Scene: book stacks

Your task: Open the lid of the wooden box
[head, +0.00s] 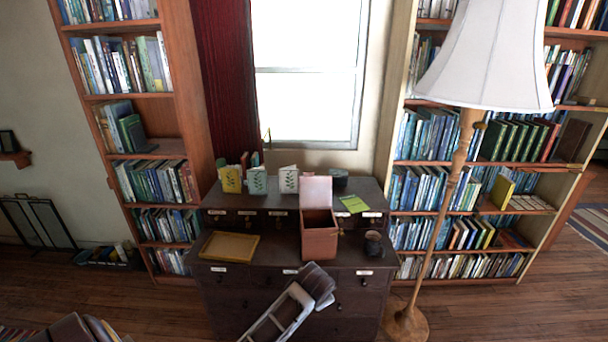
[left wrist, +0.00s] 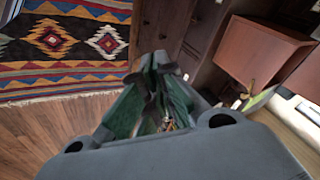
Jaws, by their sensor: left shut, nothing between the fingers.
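The reddish-brown wooden box (head: 320,243) stands on the dark dresser, right of its middle. Its lid (head: 316,192) is raised at the back, roughly upright, and the dark inside shows between lid and front wall. My left gripper (head: 319,285) is in front of and below the box, by the dresser's front edge, apart from the box. In the left wrist view its fingers (left wrist: 160,72) are shut with nothing between them, and the box (left wrist: 262,55) is at the upper right. My right gripper is not in view.
On the dresser (head: 262,285) are a shallow yellow-brown tray (head: 229,246) left of the box, a dark mug (head: 373,243) right of it, a green paper (head: 354,204), and standing cards (head: 258,181) behind. A floor lamp (head: 460,170) stands at right. Bookshelves flank the window.

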